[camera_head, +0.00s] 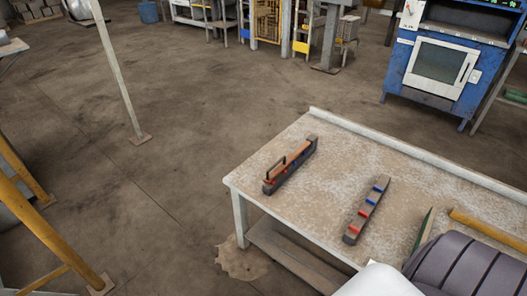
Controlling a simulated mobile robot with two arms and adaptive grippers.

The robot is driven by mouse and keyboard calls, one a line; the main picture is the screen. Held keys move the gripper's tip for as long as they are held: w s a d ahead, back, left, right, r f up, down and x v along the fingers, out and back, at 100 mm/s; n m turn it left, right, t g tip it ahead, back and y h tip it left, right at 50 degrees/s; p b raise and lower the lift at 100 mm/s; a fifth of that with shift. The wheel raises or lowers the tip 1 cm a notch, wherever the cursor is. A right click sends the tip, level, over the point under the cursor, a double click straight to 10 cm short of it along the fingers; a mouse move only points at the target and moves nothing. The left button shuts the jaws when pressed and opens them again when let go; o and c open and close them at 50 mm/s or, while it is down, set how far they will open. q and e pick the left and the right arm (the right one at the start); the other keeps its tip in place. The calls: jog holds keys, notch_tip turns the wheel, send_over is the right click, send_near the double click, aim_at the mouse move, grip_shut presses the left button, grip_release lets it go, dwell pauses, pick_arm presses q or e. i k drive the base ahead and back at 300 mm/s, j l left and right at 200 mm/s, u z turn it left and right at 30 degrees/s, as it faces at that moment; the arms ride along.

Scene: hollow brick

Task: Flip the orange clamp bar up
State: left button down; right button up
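The orange clamp bar (294,156) lies low along the top of a dark, narrow clamp base (291,170) on the worn table, near its far left corner. A thin black handle (275,167) stands at the near left end of the bar, and small red parts show below it. Whether the bar is latched is too small to tell. Neither of my grippers is in view.
A second dark bar with red and blue blocks (367,209) lies on the table (325,210) to the right. A raised edge runs along the table's back.

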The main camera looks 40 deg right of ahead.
aim_at(285, 162)
jog(key=i+j+z, duration=0.1)
jog(key=i+z, duration=0.4)
jog(key=i+j+z, duration=0.2)
jog(key=z, duration=0.3)
jog(key=i+j+z, duration=0.35)
jog(key=z, duration=0.15)
jog(key=i+j+z, duration=0.2)
jog(key=j+z, duration=0.3)
jog(key=i+j+z, duration=0.1)
jog(key=j+z, duration=0.9)
jog(key=j, duration=0.1)
